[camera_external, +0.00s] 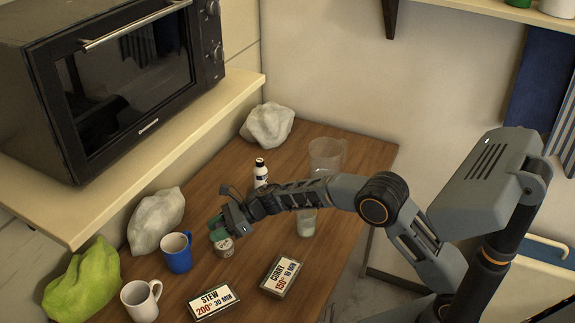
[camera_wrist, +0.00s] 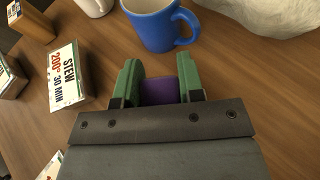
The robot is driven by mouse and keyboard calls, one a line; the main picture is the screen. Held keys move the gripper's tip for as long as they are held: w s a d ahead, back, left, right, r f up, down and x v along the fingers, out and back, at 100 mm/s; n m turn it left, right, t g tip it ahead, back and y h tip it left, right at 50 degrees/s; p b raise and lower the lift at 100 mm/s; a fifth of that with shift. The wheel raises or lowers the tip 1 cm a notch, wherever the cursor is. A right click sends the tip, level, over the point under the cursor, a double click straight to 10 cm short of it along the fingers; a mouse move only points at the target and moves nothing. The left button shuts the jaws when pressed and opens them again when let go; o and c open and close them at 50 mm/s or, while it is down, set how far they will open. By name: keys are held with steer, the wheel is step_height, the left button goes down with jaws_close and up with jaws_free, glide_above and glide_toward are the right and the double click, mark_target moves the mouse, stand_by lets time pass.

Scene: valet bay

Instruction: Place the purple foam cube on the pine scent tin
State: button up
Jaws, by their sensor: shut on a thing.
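My gripper (camera_external: 217,229) has green fingers and is shut on the purple foam cube (camera_wrist: 159,91), which shows between them in the wrist view. In the external view the cube is hidden by the fingers. A small round tin (camera_external: 225,248) with a pale side stands right below my gripper in the external view. It looks like the pine scent tin, but its label is too small to read. I cannot tell whether the cube touches it. The tin does not show in the wrist view.
A blue mug (camera_external: 177,254) stands close left of my gripper, with a white mug (camera_external: 141,300) nearer. Cards marked STEW (camera_external: 213,303) and CURRY (camera_external: 282,277) stand at the front. A white bottle (camera_external: 260,172) and a clear jug (camera_external: 326,155) stand behind. Crumpled bags line the left.

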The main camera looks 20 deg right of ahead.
mark_target(218, 245)
steer(key=shift+w+a+f, duration=0.1)
steer(key=shift+f, duration=1.75)
steer(key=shift+f, duration=0.2)
steer(key=o, duration=0.9)
steer(key=shift+r, duration=0.1)
steer(key=shift+r+p, duration=0.25)
steer(key=shift+p, duration=0.05)
steer(key=b+v, duration=0.2)
steer(key=v, duration=0.9)
steer(key=shift+d+b, duration=0.3)
steer(key=shift+d, duration=0.15)
